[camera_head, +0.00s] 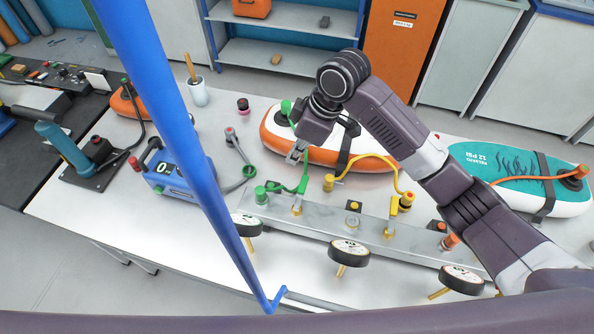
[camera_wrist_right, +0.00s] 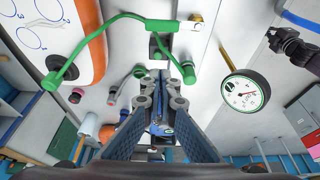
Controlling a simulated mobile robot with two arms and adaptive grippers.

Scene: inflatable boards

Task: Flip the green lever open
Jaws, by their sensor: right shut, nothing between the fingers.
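The green lever appears as a thick green bar beside a brass fitting in the right wrist view (camera_wrist_right: 166,26); in the head view (camera_head: 287,189) it is small and lies at the left end of the grey manifold (camera_head: 325,222). A thin green hose (camera_wrist_right: 85,50) runs from this area to the orange-and-white board (camera_head: 375,163). My right gripper (camera_head: 295,154) is shut and empty, pointing down above the table beside the board. Its fingertips (camera_wrist_right: 162,75) appear near the black block (camera_wrist_right: 160,47) and a green knob (camera_wrist_right: 188,73). Contact cannot be told. My left gripper is not visible.
Pressure gauges (camera_head: 349,253) stick out along the manifold's front. A blue pump box (camera_head: 172,180) stands left, and a teal board (camera_head: 500,170) lies right. A blue pole (camera_head: 180,120) crosses the head view.

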